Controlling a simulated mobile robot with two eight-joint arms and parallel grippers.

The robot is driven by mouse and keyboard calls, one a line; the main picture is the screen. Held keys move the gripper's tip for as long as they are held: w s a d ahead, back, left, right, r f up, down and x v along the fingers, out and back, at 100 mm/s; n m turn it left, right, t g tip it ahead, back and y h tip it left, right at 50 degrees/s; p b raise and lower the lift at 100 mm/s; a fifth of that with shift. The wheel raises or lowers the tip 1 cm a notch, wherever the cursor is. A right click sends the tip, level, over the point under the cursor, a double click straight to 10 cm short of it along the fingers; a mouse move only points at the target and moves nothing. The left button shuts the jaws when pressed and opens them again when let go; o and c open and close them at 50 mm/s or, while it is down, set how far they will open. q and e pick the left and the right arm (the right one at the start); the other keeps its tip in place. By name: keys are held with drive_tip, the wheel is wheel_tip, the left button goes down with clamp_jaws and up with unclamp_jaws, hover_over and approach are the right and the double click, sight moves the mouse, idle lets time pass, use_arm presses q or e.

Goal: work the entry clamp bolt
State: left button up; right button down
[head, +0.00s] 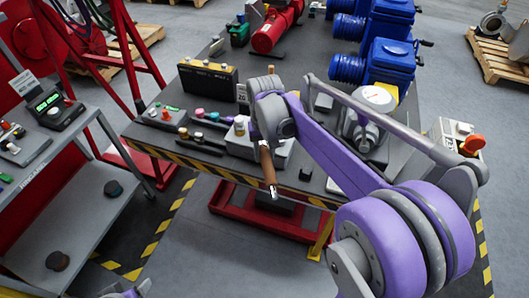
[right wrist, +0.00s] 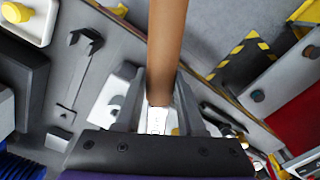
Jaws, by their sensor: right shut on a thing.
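My right gripper (head: 265,143) is over the near edge of the grey workbench (head: 225,160). It is shut on a tool with a brown handle (head: 268,167), which hangs nearly upright with a silvery end at the bottom. In the right wrist view the brown handle (right wrist: 166,50) runs between the two grey fingers of the gripper (right wrist: 158,100). A small part of my left gripper (head: 130,291) shows at the bottom left edge, too little to judge its jaws. I cannot pick out the entry clamp bolt in either view.
Blue actuators (head: 388,62) and a red cylinder (head: 275,30) stand at the back of the bench.

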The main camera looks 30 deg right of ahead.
drive_tip(key=shift+f+b, duration=0.4)
drive_tip(key=shift+f, duration=0.4)
drive_tip(key=shift+a, duration=0.1)
drive_tip(key=shift+w+a+m, duration=0.25)
drive_tip(key=shift+a+m, duration=0.2)
drive_tip(key=shift+m, duration=0.1)
drive_tip(key=shift+w+a+m, duration=0.2)
drive_tip(key=shift+a+m, duration=0.25)
drive_tip(key=shift+m, duration=0.1)
drive_tip(key=shift+w+a, duration=0.1)
drive_tip(key=shift+a, duration=0.05)
drive_tip(key=shift+w+a+m, duration=0.6)
drive_tip(key=shift+a+m, duration=0.15)
drive_tip(key=shift+m, duration=0.35)
drive_tip(key=shift+a, duration=0.1)
drive_tip(key=shift+w+a+m, duration=0.7)
drive_tip(key=shift+w+m, duration=0.05)
drive_tip(key=shift+m, duration=0.25)
